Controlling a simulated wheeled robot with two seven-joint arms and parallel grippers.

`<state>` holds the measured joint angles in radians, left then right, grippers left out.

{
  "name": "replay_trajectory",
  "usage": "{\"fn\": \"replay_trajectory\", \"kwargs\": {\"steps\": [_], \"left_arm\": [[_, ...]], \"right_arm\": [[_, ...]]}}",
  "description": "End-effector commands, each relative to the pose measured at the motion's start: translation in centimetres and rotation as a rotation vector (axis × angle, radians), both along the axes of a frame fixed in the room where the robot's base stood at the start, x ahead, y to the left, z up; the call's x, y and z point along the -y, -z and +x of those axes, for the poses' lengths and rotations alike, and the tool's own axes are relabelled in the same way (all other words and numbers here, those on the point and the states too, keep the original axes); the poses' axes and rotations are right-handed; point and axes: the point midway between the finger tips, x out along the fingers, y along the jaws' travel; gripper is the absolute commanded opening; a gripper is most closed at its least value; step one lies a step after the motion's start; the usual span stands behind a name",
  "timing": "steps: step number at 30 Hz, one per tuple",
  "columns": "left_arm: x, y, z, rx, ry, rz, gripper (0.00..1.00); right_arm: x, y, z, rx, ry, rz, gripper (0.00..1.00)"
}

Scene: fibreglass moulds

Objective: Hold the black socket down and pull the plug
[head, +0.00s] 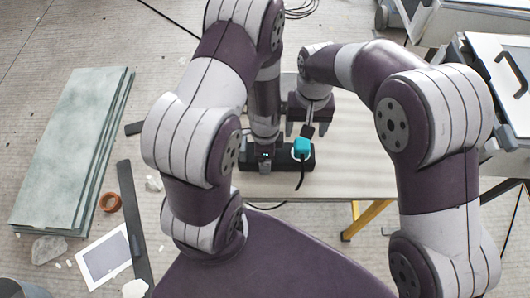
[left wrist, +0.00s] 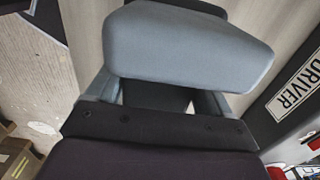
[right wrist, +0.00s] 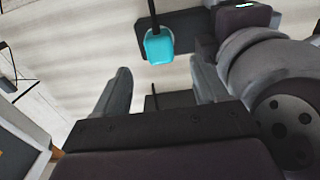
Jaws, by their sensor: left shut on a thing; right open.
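The black socket (head: 283,164) lies flat on the pale table. The teal plug (head: 302,147) sits at its right part, with a black cable on it. In the right wrist view, the plug (right wrist: 158,46) is at the top middle against the dark socket (right wrist: 184,24). My left gripper (head: 265,158) reaches down to the socket's left part and is shut on it, beside the plug. The left wrist view shows its grey fingers close up, hiding most of the grip. My right gripper (head: 309,127) is open and empty near the plug, apart from it.
The pale table (head: 355,175) is clear to the right of the socket. A yellow trestle leg (head: 358,222) stands below it. Green-grey sheets (head: 70,150) lie stacked on the floor at left. A dark panel marked DRIVER (left wrist: 296,88) shows in the left wrist view.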

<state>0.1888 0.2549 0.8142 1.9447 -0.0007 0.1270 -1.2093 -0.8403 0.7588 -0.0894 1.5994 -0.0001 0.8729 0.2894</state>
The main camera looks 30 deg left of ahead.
Motion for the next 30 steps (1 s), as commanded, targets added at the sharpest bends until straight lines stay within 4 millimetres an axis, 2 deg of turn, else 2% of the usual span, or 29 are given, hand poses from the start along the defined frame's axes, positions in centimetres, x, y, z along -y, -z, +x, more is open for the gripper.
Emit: {"fn": "replay_trajectory", "kwargs": {"steps": [11, 24, 30], "left_arm": [[0.0, 0.0, -0.1, -0.001, 0.000, 0.000, 0.29], [0.0, 0.0, -0.1, -0.002, 0.000, 0.000, 0.29], [0.0, 0.0, -0.1, -0.002, 0.000, 0.000, 0.29]], "right_arm": [[0.1, 0.4, 0.0, -0.001, 0.000, -0.001, 0.72], [0.1, 6.4, 0.0, -0.001, 0.000, 0.000, 0.72], [0.1, 8.3, 0.0, 0.000, 0.000, 0.000, 0.72]]}}
